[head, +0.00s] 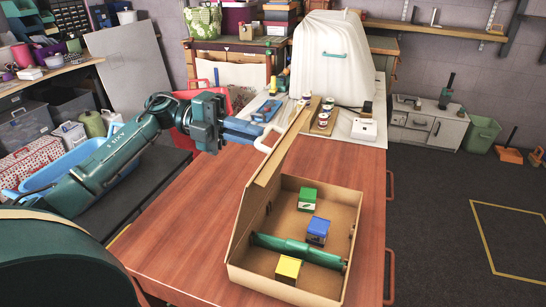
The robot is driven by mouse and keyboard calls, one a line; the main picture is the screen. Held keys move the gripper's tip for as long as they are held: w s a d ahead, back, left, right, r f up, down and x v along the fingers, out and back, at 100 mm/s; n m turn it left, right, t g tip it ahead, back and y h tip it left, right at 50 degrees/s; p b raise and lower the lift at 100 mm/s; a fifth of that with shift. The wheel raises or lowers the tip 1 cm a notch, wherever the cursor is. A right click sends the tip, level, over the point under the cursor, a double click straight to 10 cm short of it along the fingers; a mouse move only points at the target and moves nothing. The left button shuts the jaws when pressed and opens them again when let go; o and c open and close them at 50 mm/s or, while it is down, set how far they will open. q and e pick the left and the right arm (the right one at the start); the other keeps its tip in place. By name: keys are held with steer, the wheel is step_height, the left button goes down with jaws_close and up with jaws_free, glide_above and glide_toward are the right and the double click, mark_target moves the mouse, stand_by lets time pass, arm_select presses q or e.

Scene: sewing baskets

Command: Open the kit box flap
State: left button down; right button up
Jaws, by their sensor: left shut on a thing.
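The cardboard kit box (352,200) sits on the red-brown wooden table, its inside visible from above. Its flap (262,176) stands raised along the box's left side, seen nearly edge-on. A pale curved handle (266,147) is on the flap's outer, left side. My left gripper (258,134), with blue fingers, reaches in from the left and is shut on this handle. Inside the box are a green block (307,197), a blue block (317,230), a yellow block (288,268) and a dark green bar-like item (298,250). My right gripper is out of view.
The wooden table (190,232) is bare left of the box. Behind it, a pale-topped surface holds jars (322,120), a white box (363,130) and a large white-covered object (328,60). A red bin (213,95) and blue tub (60,172) stand left.

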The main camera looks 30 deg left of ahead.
arm_select(q)
steer(key=shift+s+a+f+h+b, duration=0.1)
steer(key=shift+a+h+b, duration=0.35)
steer(key=shift+a, duration=0.25)
steer(key=shift+s+a+f+h+b, duration=0.15)
steer(key=shift+a+h+b, duration=0.3)
steer(key=shift+a, duration=0.3)
steer(key=shift+s+a+f+h+b, duration=0.1)
steer(key=shift+a+h+b, duration=0.35)
steer(key=shift+a, duration=0.25)
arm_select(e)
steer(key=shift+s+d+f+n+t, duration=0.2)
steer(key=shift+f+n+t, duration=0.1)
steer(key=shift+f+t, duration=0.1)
arm_select(q)
steer(key=c, duration=1.5)
jaws_free()
steer(key=b+v, duration=0.1)
steer(key=v, duration=1.2)
steer(key=shift+s+a+r, duration=0.1)
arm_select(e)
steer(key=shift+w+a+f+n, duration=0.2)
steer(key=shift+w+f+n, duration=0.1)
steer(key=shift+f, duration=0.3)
